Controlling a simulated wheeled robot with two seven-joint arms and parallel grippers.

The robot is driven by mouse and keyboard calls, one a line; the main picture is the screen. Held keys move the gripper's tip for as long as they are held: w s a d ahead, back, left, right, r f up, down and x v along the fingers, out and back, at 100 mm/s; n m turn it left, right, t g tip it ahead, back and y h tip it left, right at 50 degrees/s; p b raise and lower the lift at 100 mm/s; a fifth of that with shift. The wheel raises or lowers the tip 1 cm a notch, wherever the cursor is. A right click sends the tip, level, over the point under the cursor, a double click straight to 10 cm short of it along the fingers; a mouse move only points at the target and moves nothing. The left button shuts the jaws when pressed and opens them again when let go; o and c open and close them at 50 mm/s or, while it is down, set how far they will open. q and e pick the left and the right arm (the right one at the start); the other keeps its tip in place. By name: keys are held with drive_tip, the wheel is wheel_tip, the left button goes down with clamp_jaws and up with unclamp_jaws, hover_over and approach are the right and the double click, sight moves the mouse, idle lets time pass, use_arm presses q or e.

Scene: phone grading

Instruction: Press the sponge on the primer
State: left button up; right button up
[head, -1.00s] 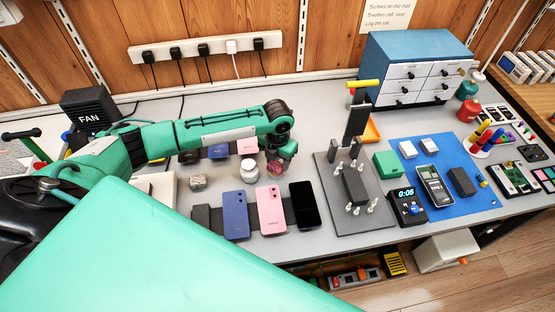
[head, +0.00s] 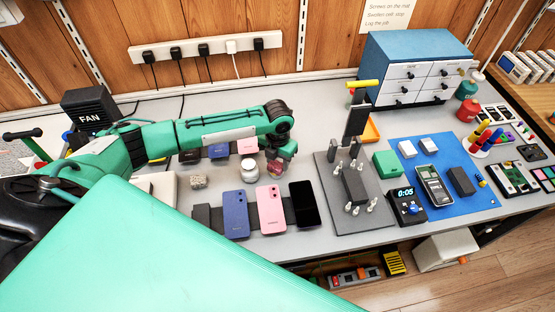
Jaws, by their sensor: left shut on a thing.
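My left gripper (head: 276,167) reaches in over the back of the bench, pointing down, close to the right side of a small white round jar (head: 249,171), which seems to be the primer. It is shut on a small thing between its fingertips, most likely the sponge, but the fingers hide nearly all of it. I cannot tell whether that thing touches the jar. A speckled grey block (head: 198,182) lies to the left of the jar. My right gripper is not in view.
A blue phone (head: 235,213), a pink phone (head: 270,209) and a black phone (head: 304,204) lie in front of the gripper. A grey fixture plate (head: 335,211) with pegs stands to the right. A timer (head: 407,206) and a blue mat (head: 442,203) are further right.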

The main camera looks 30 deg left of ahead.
sight(277, 163)
use_arm(q)
wheel_tip(277, 163, up, 7)
drive_tip(key=p, duration=0.7)
drive_tip(key=shift+f, duration=0.1)
idle(0.4)
idle(0.4)
